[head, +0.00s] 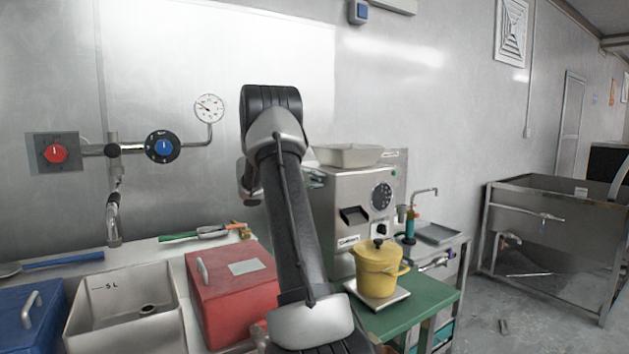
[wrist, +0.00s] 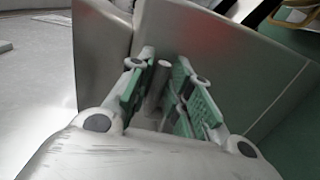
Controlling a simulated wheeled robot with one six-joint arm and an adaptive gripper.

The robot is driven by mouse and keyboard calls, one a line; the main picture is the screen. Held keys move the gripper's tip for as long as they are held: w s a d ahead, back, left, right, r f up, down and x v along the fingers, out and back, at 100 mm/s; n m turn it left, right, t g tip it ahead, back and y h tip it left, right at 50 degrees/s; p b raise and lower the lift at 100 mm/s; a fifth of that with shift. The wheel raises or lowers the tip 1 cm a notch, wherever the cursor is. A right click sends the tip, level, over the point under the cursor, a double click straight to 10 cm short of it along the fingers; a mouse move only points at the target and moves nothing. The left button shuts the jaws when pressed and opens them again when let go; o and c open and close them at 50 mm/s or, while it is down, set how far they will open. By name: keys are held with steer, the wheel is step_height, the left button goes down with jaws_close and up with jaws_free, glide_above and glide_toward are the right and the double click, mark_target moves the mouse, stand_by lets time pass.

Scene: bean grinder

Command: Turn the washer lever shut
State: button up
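No lever is marked as the washer's, so I cannot tell which fitting it is. A small tap-like fitting with a handle (head: 436,262) sits below the metal drain tray (head: 438,234), right of the yellow pot. In the wrist view my gripper (wrist: 164,82) is open, its green-padded fingers apart. A short grey post (wrist: 163,72) shows between them, in front of a grey metal surface (wrist: 225,60); I cannot tell whether the fingers touch it. In the head view my arm hides most of the gripper, left of the grinder (head: 362,200).
The yellow pot (head: 377,272) stands on a scale on the green table (head: 425,300). A red box (head: 232,295) and a steel sink (head: 125,312) lie left of my arm. Red (head: 55,153) and blue (head: 164,147) knobs are on the wall. A metal basin stand (head: 550,225) is at right.

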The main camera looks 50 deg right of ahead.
jaws_close()
steer(key=shift+w+a+m+g+y, duration=0.15)
steer(key=shift+w+m+g+y, duration=0.1)
steer(key=shift+m+g, duration=0.25)
steer(key=shift+w+a+m+g+y, duration=0.15)
steer(key=shift+m+g+y, duration=0.1)
steer(key=shift+m+g, duration=0.25)
steer(key=shift+a+m+g+y, duration=0.25)
steer(key=shift+m+g+y, duration=0.2)
steer(key=shift+g, duration=0.35)
steer(key=shift+o, duration=0.5)
jaws_free()
